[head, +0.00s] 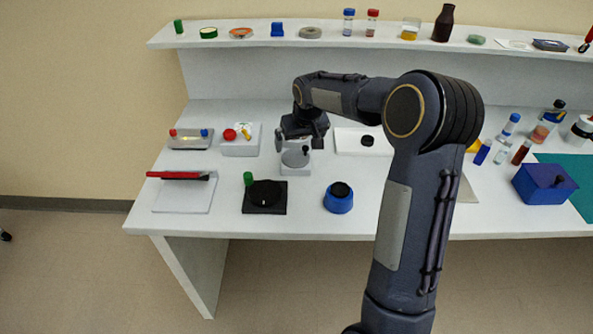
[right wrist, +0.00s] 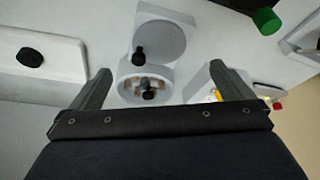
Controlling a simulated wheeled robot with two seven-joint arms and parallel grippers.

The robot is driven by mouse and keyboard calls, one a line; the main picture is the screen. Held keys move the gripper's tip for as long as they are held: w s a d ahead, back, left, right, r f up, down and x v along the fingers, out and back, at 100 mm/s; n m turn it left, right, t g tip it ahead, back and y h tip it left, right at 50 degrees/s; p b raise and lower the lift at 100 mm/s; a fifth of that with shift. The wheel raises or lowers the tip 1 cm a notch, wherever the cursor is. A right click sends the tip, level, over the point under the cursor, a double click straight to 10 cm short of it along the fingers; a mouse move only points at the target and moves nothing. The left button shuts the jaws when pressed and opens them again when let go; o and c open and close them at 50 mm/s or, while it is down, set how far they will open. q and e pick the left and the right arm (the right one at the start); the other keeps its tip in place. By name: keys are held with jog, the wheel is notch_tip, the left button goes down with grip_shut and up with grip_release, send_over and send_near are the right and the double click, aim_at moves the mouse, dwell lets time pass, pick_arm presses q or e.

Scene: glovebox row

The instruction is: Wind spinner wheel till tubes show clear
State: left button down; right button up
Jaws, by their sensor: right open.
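The spinner (head: 296,170) is a light grey unit in the middle of the bench, with a flat grey wheel (head: 295,158) and an upright black knob near the wheel's edge. In the right wrist view the wheel (right wrist: 162,38) and its black knob (right wrist: 138,53) show clearly. Beside the wheel is a round cup (right wrist: 124,85) with several small reddish-brown pieces, likely tubes, around a black centre; their contents are too small to judge. My right gripper (head: 303,138) is open and empty over the cup side, its fingers apart around the spinner. It hides the cup in the head view.
A white plate with a black knob (head: 368,141) lies to the right. A black dial box (head: 265,197), a green cap (head: 248,179) and a blue round pot (head: 338,200) stand in front. A white block (head: 240,146) with a red piece stands left. Bottles and a blue box (head: 540,188) stand farther right.

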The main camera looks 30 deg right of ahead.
aim_at(296, 157)
jog(key=shift+w+f+m, duration=0.1)
jog(key=shift+f+m, duration=0.1)
jog(key=shift+m, duration=0.1)
jog(key=p+x, duration=0.1)
jog(key=x, duration=0.6)
jog(key=shift+w+d+f, duration=0.1)
jog(key=shift+w+f, duration=0.05)
jog(key=shift+f, duration=0.05)
jog(key=c, duration=1)
